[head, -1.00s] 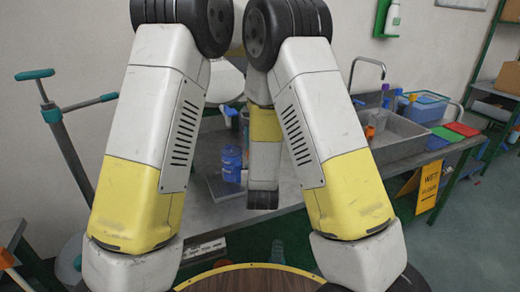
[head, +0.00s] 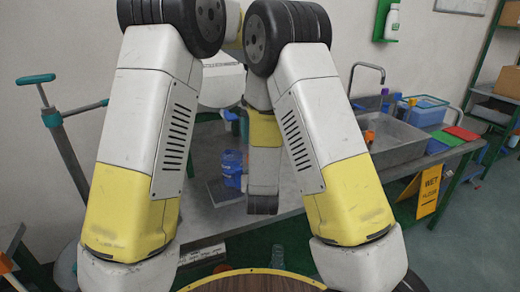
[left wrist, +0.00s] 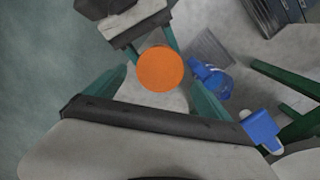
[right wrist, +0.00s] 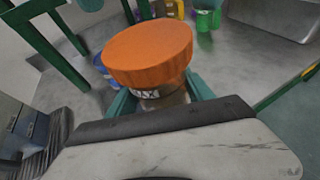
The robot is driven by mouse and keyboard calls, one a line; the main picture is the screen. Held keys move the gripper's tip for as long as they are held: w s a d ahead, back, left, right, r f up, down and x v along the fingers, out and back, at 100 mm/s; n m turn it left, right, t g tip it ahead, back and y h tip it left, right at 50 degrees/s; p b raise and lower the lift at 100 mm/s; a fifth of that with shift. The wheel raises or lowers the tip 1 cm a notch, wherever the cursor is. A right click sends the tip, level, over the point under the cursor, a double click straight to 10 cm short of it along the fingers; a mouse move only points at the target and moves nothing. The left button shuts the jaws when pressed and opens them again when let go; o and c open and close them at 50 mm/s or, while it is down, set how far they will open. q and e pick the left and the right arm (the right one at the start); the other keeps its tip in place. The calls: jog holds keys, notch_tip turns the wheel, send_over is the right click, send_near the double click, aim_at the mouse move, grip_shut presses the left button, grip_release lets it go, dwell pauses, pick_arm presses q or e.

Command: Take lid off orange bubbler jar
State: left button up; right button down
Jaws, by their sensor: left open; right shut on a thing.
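The orange bubbler jar has a wide round orange lid (right wrist: 148,50), seen from the side in the right wrist view. A short part of the clear jar body (right wrist: 165,98) with a dark-lettered label shows under it. My right gripper (right wrist: 160,97) is shut on the jar body below the lid. In the left wrist view the lid (left wrist: 160,69) is a flat orange disc seen from above. My left gripper (left wrist: 156,80) is open, its green fingers on either side of the lid; I cannot tell whether they touch it. In the head view, my arms hide the jar and both grippers.
A grey bench (head: 285,205) with a sink (head: 388,140) stands ahead, below the arms. A blue container (head: 232,168) stands on it. A round wooden surface (head: 255,281) with a yellow rim is at the bottom centre. A yellow wet-floor sign (head: 428,190) stands at right.

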pick_arm(q)
jog(key=shift+r+m, duration=0.45)
jog(key=shift+m, duration=0.45)
notch_tip(320, 180, up, 2)
jog(key=m, duration=0.3)
jog(key=shift+r+m, duration=0.25)
jog(key=shift+m, duration=0.15)
jog(key=shift+f, duration=3.9)
jog(key=shift+c, duration=0.4)
jog(key=c, duration=1.4)
jog(key=n, duration=0.4)
jog(key=shift+n, duration=0.4)
jog(key=n, duration=0.3)
jog(key=shift+r, duration=0.25)
